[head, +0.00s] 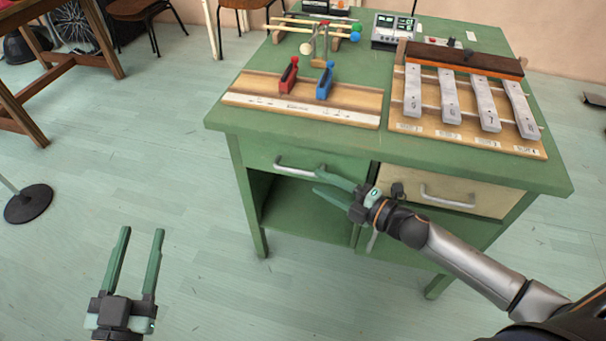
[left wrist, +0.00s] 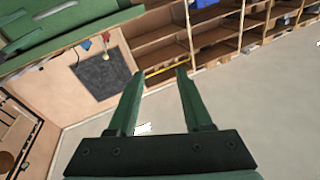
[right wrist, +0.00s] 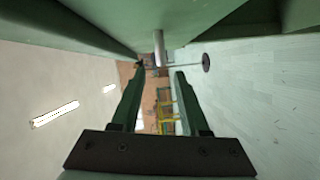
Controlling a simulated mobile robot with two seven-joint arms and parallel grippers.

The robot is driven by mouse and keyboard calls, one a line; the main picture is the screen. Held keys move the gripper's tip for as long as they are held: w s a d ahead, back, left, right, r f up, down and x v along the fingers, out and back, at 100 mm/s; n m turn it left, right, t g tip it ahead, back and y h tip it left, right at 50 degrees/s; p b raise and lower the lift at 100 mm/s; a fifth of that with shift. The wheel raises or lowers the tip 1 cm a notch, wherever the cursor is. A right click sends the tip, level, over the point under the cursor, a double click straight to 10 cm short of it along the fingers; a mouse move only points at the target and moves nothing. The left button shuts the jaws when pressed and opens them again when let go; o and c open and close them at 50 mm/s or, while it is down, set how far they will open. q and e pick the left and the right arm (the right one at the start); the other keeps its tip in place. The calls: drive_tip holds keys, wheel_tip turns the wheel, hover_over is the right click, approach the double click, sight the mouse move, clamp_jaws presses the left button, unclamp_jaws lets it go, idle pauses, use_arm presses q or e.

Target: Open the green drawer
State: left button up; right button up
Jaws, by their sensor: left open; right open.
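The green desk (head: 222,118) has a green drawer (head: 258,153) at its left front, with a silver bar handle (head: 290,168). The drawer front looks flush with the desk. My right gripper (head: 317,180) is open at the handle's right end, its fingers pointing left. In the right wrist view the handle (right wrist: 158,45) shows end-on, in line with the gap between the open fingertips (right wrist: 159,72); contact cannot be told. My left gripper (head: 143,232) is open and empty above the floor at lower left, away from the desk; it also shows in the left wrist view (left wrist: 160,75).
A cream drawer (head: 480,197) with its own handle is to the right of the green one. An open compartment (head: 305,205) lies below. Metal bars on a wooden frame (head: 415,128) and a wooden board (head: 350,103) with clothespin-like pieces stand on top.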

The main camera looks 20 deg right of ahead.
sight(304, 174)
use_arm(q)
drive_tip(key=shift+m+t+h, duration=0.6)
drive_tip(key=shift+t+h, duration=0.1)
drive_tip(key=shift+t, duration=0.2)
drive_tip(key=shift+s+d+r+b, duration=0.1)
drive_tip(key=shift+s+r+b, duration=0.1)
drive_tip(key=shift+r, duration=1)
drive_tip(key=shift+s+d+r+b, duration=0.1)
drive_tip(key=shift+s+r+b, duration=0.1)
drive_tip(key=shift+r, duration=0.95)
use_arm(e)
drive_tip(key=shift+x, duration=3.05)
drive_tip(key=shift+c, duration=0.2)
clamp_jaws()
